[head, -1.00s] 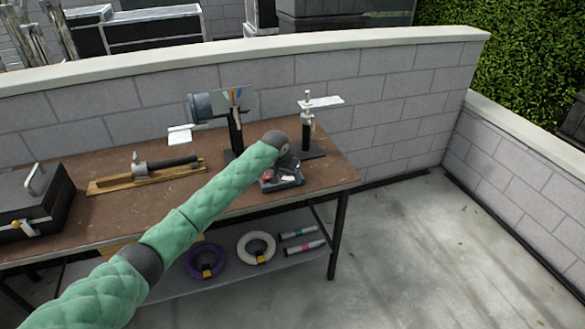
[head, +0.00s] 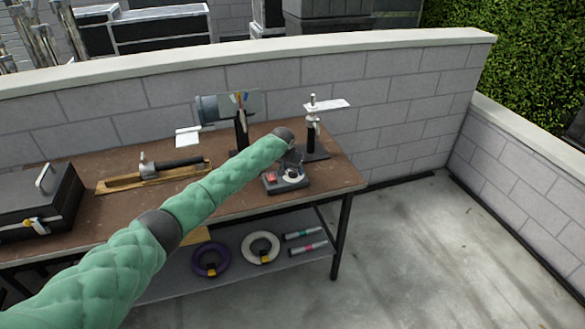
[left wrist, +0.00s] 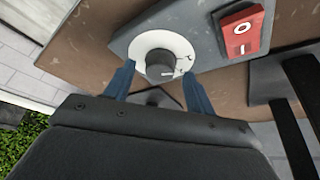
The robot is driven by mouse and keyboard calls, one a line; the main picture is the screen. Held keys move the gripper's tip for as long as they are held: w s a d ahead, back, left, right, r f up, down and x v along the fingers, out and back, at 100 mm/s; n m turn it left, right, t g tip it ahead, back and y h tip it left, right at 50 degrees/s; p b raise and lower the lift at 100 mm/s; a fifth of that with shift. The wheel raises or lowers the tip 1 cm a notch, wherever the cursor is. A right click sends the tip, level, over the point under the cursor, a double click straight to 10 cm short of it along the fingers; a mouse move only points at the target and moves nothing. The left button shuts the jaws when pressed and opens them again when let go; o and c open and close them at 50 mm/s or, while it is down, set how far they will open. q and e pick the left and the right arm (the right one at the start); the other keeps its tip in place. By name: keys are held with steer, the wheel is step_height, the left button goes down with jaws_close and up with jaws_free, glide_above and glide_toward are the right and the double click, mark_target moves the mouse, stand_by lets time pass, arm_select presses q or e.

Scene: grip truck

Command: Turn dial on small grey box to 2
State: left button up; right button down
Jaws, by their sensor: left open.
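The small grey box (head: 300,185) sits near the right front edge of the workbench. It also fills the upper part of the left wrist view (left wrist: 208,48). It carries a red switch (left wrist: 243,28) marked O and I, and a white round dial plate (left wrist: 170,38) with a dark grey knob (left wrist: 160,64). The plate's marks are too small to read. My left gripper (head: 292,158) is over the box in the head view. In the left wrist view its blue fingers (left wrist: 158,73) are open, one on each side of the knob, with gaps showing. My right gripper is out of view.
A wooden tray with a tool (head: 120,184) and a black case (head: 35,205) lie left. Rings (head: 260,247) and tubes are on the lower shelf.

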arm_select(q)
steer(key=shift+w+f, duration=0.1)
steer(key=shift+f, duration=0.3)
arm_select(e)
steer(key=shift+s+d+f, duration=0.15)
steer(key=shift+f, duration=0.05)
arm_select(q)
steer(key=shift+c, duration=0.2)
steer(key=c, duration=0.9)
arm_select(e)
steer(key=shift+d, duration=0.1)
